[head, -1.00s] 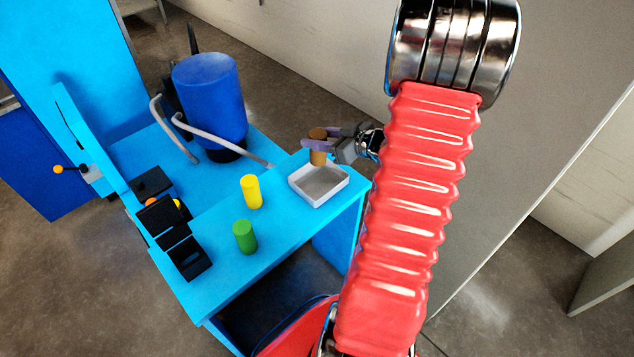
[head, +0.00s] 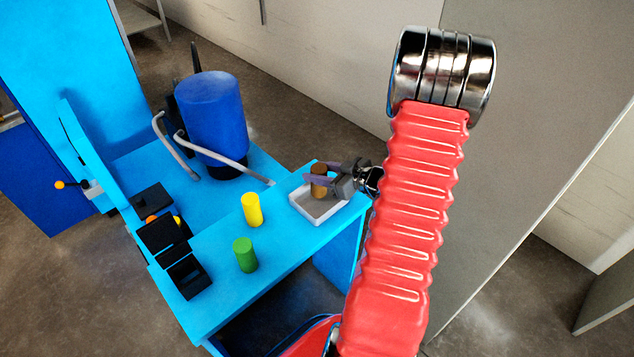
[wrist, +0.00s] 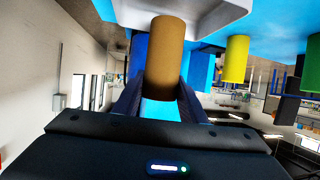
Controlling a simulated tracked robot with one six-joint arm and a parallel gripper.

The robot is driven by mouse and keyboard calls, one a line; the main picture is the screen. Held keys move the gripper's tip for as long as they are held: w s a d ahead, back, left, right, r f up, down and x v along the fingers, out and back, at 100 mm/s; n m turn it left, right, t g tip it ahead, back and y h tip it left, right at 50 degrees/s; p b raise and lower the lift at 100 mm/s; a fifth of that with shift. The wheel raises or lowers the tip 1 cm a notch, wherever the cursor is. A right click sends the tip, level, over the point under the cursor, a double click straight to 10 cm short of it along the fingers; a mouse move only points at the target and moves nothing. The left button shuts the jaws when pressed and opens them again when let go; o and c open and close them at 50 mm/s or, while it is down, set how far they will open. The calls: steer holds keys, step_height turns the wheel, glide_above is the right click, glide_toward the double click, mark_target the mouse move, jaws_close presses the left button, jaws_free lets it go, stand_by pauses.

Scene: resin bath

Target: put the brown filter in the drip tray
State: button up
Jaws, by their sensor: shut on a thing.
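The brown filter (head: 319,187) is held upright in my gripper (head: 322,178). In the head view it is over the inside of the drip tray (head: 304,216), a shallow white-rimmed tray at the right end of the blue bench. I cannot tell whether its lower end touches the tray floor. In the wrist view, which looks upside down, the brown filter (wrist: 164,60) is between the two fingers of my gripper (wrist: 160,98), with part of the drip tray (wrist: 225,12) behind it.
A yellow cylinder (head: 251,210) and a green cylinder (head: 245,255) stand on the blue bench (head: 215,285) left of the tray. Black boxes (head: 186,277) line its left side. A blue tank (head: 211,115) with grey hoses stands behind.

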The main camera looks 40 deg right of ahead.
steer(key=shift+f, duration=1.9)
steer(key=shift+f, duration=0.15)
steer(key=o, duration=1.1)
steer(key=shift+s+d+r, duration=0.1)
steer(key=shift+s+r, duration=0.2)
steer(key=shift+s, duration=0.15)
steer(key=v, duration=1.1)
steer(key=shift+w+r, duration=0.1)
